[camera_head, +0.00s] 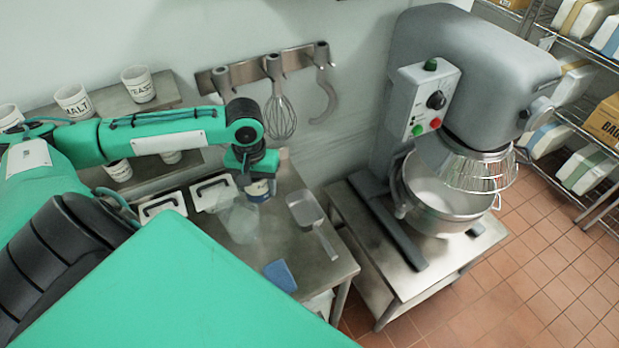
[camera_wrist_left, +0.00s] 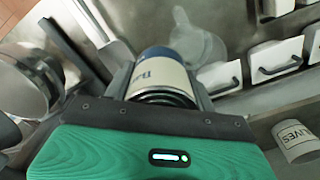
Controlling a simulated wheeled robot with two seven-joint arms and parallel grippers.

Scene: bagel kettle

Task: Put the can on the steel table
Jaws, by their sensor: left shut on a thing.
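The can (camera_wrist_left: 160,75), cream with a dark blue band and dark lettering, is between the fingers of my left gripper (camera_wrist_left: 160,90) in the left wrist view. In the head view the can (camera_head: 258,189) shows just below my left gripper (camera_head: 257,178), over the back part of the steel table (camera_head: 312,262). My left gripper is shut on it. I cannot tell whether the can's base touches the table top. My right gripper is not in view.
A clear jug (camera_head: 240,222), white lidded bins (camera_head: 213,193), a metal scoop (camera_head: 306,210) and a blue scraper (camera_head: 280,275) are on the table. Labelled cups (camera_head: 138,84) stand on shelves at left. A large mixer (camera_head: 440,110) stands right. Bare steel shows around the scoop.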

